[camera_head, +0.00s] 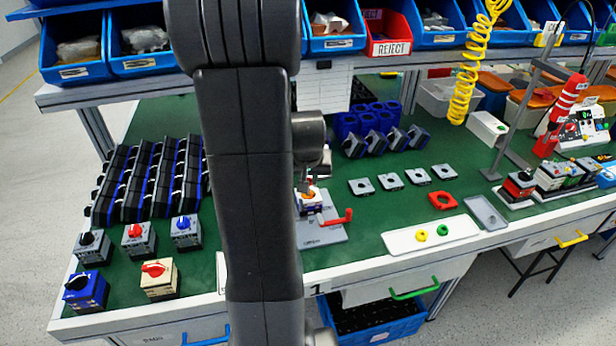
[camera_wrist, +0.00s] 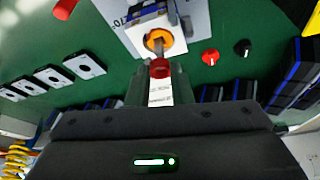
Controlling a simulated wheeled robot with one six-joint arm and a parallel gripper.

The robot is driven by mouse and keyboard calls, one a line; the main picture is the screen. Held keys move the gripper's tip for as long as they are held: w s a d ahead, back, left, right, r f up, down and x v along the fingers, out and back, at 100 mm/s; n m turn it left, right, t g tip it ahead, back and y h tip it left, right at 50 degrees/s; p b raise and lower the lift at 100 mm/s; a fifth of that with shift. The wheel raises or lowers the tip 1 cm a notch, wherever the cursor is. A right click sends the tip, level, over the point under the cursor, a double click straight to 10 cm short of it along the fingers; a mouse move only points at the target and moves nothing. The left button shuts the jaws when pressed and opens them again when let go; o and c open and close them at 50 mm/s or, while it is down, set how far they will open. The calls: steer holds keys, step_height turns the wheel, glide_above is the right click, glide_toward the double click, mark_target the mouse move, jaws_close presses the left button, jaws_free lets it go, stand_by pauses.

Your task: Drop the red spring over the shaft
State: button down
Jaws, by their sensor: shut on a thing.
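My gripper (camera_wrist: 160,80) is shut on the small red spring (camera_wrist: 160,68), which sits between its fingertips. Just beyond it in the wrist view is the switch body (camera_wrist: 172,28), pale with an orange ring around a dark centre where the shaft (camera_wrist: 158,43) stands. The spring appears beside the shaft in the picture; the height gap between them cannot be told. In the head view the switch body (camera_head: 312,203) sits in a grey fixture (camera_head: 322,234), with my gripper (camera_head: 309,185) right above it. The spring is too small to make out there.
A red clamp handle (camera_head: 337,218) sticks out at the fixture's right. Finished-looking switches (camera_head: 88,246) stand at left before rows of black-blue parts (camera_head: 150,180). A white tray (camera_head: 455,228) holds green and yellow rings. Grey square plates (camera_head: 390,180) lie behind.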

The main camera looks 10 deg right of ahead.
steer(key=shift+f+b, duration=0.85)
steer(key=shift+f, duration=0.25)
steer(key=c, duration=1.2)
jaws_free()
steer(key=shift+r, duration=0.1)
steer(key=p+v, duration=0.1)
steer(key=v, duration=1.2)
steer(key=shift+s+r, duration=0.15)
steer(key=shift+r, duration=0.2)
steer(key=b+x, duration=0.1)
steer(key=x, duration=1.3)
steer(key=shift+r+p, duration=0.3)
steer(key=shift+s, duration=0.1)
